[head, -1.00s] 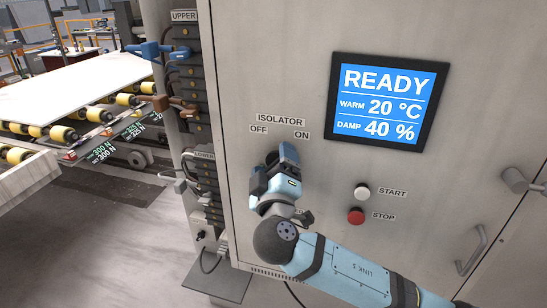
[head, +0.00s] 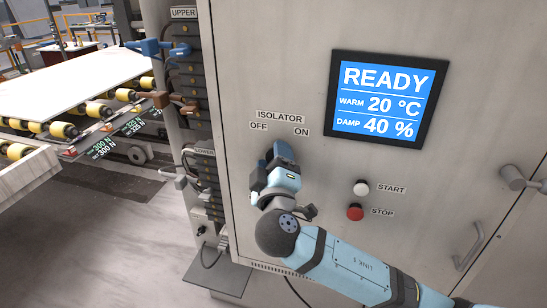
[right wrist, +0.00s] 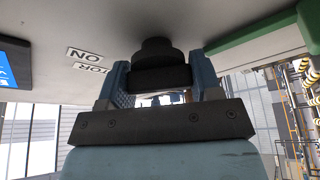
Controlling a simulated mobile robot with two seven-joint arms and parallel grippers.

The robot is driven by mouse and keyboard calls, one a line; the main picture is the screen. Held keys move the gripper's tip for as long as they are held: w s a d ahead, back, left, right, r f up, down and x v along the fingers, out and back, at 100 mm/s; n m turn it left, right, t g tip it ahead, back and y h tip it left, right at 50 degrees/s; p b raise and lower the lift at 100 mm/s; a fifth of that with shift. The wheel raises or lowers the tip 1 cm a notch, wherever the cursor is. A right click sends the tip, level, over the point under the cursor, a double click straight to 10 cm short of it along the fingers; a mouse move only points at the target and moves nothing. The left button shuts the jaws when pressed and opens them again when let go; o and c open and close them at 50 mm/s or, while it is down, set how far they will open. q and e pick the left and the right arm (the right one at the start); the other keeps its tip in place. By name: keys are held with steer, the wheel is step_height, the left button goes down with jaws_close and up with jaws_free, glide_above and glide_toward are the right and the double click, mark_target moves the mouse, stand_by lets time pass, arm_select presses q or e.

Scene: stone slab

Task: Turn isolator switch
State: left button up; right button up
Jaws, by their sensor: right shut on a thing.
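The isolator switch (right wrist: 158,52) is a dark round knob with a bar grip on the grey cabinet front, below the ISOLATOR label (head: 280,117) with its OFF and ON marks. In the right wrist view it sits between the two blue fingers of my right gripper (right wrist: 160,80), which is shut on its bar. In the head view my right gripper (head: 280,155) covers most of the switch and points up at the labels. The switch's exact angle is hidden there. My left gripper is not in view.
A screen (head: 385,100) on the cabinet reads READY, warm 20 °C, damp 40 %. Below it are a white START button (head: 361,187) and a red STOP button (head: 355,212), right of my arm. A terminal column with levers (head: 158,98) and a roller conveyor stand left.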

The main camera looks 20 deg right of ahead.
steer(key=shift+r+n+y+p, duration=0.1)
steer(key=shift+n+y+p, duration=0.25)
steer(key=shift+n, duration=0.45)
steer(key=shift+n+g+p, duration=0.3)
steer(key=shift+n+g, duration=0.1)
steer(key=shift+n, duration=0.5)
steer(key=shift+n+g+y, duration=0.3)
steer(key=shift+n+y, duration=0.05)
steer(key=shift+n, duration=0.65)
steer(key=shift+n+g+y, duration=0.3)
steer(key=shift+n+g, duration=0.1)
steer(key=shift+n, duration=0.4)
steer(key=shift+f+n+g, duration=0.2)
steer(key=shift+n+g, duration=0.3)
steer(key=shift+n, duration=0.7)
steer(key=shift+n+g, duration=0.4)
steer(key=shift+n, duration=0.7)
steer(key=shift+f+n+g, duration=0.1)
steer(key=shift+n+g, duration=0.3)
steer(key=shift+n, duration=0.3)
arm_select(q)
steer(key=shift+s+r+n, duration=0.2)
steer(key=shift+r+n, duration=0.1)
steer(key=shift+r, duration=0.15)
arm_select(e)
steer(key=shift+n+h, duration=0.4)
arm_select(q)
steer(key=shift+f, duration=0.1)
arm_select(e)
steer(key=shift+g, duration=0.3)
